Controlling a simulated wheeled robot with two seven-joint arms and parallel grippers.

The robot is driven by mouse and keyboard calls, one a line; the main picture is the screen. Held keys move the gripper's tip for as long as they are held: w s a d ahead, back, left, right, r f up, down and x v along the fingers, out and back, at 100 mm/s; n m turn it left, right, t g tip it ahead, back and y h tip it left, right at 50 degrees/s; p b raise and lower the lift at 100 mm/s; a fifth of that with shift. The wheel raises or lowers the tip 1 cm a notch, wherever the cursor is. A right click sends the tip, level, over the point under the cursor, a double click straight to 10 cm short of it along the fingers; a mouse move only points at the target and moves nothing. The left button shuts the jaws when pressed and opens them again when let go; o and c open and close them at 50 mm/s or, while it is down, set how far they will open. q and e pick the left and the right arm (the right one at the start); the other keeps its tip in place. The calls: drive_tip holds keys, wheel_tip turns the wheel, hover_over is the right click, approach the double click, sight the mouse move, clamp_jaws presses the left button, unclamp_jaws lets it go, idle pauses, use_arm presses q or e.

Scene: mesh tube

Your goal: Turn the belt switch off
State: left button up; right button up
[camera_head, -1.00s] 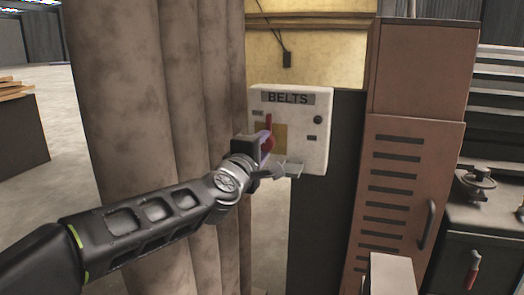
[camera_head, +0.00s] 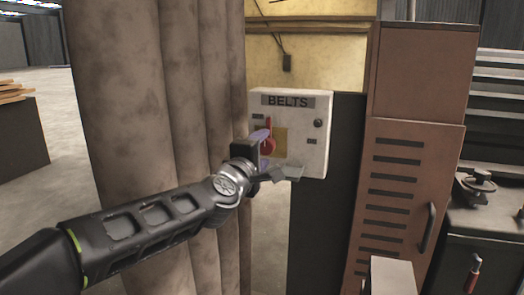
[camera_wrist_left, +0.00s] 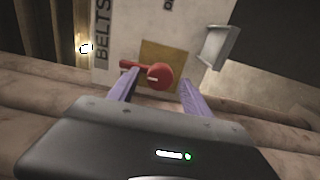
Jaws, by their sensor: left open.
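The belt switch is a red rotary handle (camera_head: 268,140) on a yellow plate (camera_head: 281,137), on the front of a white box (camera_head: 305,135) marked BELTS. Its lever points up in the head view. In the wrist view the red switch (camera_wrist_left: 159,76) has its lever pointing left. My left gripper (camera_head: 263,150) is open at the switch, and part of the switch is hidden behind it. In the wrist view the purple fingers of my left gripper (camera_wrist_left: 160,88) stand apart on either side of the switch's hub. I cannot tell whether they touch it. My right gripper is not in view.
A small grey ledge (camera_head: 289,170) sticks out at the box's lower edge. Thick stained columns (camera_head: 150,90) stand close on the left. A brown cabinet (camera_head: 405,190) stands on the right, with a dark workbench (camera_head: 490,225) beyond it.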

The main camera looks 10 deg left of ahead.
use_arm(q)
drive_tip(key=s, duration=0.7)
drive_tip(key=shift+s+a+p, duration=0.25)
drive_tip(key=shift+s+p, duration=0.1)
